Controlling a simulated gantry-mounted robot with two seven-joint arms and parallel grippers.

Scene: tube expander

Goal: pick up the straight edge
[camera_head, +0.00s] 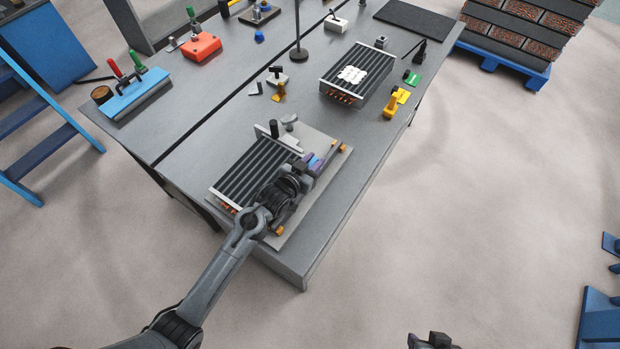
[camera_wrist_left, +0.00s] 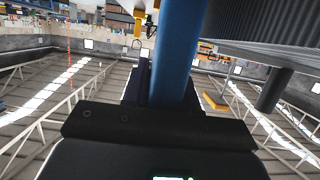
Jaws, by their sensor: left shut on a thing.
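The straight edge looks like a long narrow bar (camera_head: 328,160) along the right side of the finned coil (camera_head: 250,172) on the near part of the workbench. My left gripper (camera_head: 311,166) is at this bar and shut on it. In the left wrist view a blue-grey bar (camera_wrist_left: 180,50) stands between the dark fingers; my arm hides part of it in the head view. I cannot tell whether it is lifted. A dark piece of my right arm (camera_head: 432,341) shows at the bottom edge, and its jaws are not clear.
Orange blocks (camera_head: 280,230) sit by the bar's ends on a pale plate (camera_head: 300,220). A second finned coil (camera_head: 345,90) lies farther back. Yellow pieces (camera_head: 391,106), a red block (camera_head: 201,46) and a blue tool (camera_head: 137,92) are also on the bench (camera_head: 300,268). Its near right corner is clear.

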